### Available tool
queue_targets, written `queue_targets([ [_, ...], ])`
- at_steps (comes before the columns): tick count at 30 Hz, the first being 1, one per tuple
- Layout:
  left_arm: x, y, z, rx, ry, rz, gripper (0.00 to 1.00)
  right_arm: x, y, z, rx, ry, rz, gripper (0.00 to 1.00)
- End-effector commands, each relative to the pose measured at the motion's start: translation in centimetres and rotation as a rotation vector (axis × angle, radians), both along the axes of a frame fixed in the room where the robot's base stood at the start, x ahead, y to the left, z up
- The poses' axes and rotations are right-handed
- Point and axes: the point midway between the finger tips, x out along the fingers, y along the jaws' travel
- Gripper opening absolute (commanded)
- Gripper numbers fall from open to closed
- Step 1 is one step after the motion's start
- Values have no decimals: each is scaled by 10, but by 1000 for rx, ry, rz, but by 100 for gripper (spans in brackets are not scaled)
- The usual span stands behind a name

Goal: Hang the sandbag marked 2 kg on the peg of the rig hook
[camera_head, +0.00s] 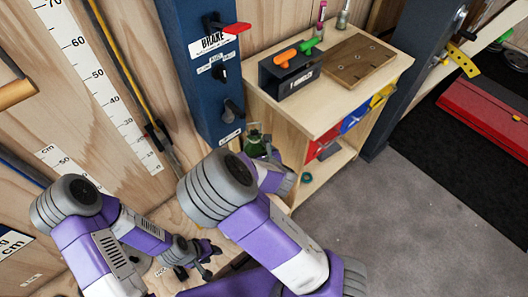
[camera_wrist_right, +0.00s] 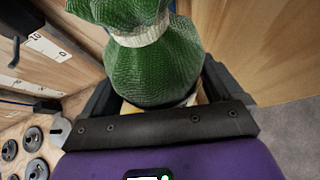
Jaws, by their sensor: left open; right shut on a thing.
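A green sandbag with a white tie (camera_wrist_right: 155,72) fills the right wrist view. It also shows small in the head view (camera_head: 254,146), just beside the lower end of the blue post. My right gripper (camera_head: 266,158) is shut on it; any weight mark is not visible. The dark blue post carries a grey-black peg-like fitting (camera_head: 232,110) low on its face, probably the rig hook, above a small unreadable label. The sandbag is below and right of this fitting in the picture. My left gripper (camera_head: 210,259) is open and empty, low at centre-left.
The blue post (camera_head: 200,70) has a BRAKE label, a red lever (camera_head: 236,28) and a black knob. A wooden cabinet (camera_head: 390,65) with a black tool holder (camera_head: 290,75) stands right of it. Grey floor (camera_head: 420,200) is clear. Weight discs (camera_wrist_right: 32,140) show in the right wrist view.

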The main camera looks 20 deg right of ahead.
Motion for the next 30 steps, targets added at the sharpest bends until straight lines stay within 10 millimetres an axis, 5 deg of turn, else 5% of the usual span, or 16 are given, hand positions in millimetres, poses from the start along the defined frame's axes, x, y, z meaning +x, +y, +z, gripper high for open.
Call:
queue_targets([
  [18, 0, 0, -16, 0, 0, 0, 43, -2, 153, -97, 7, -14, 414, 8],
  [30, 0, 0, -22, 0, 0, 0, 43, -22, 214, -132, 8, -17, 550, 8],
])
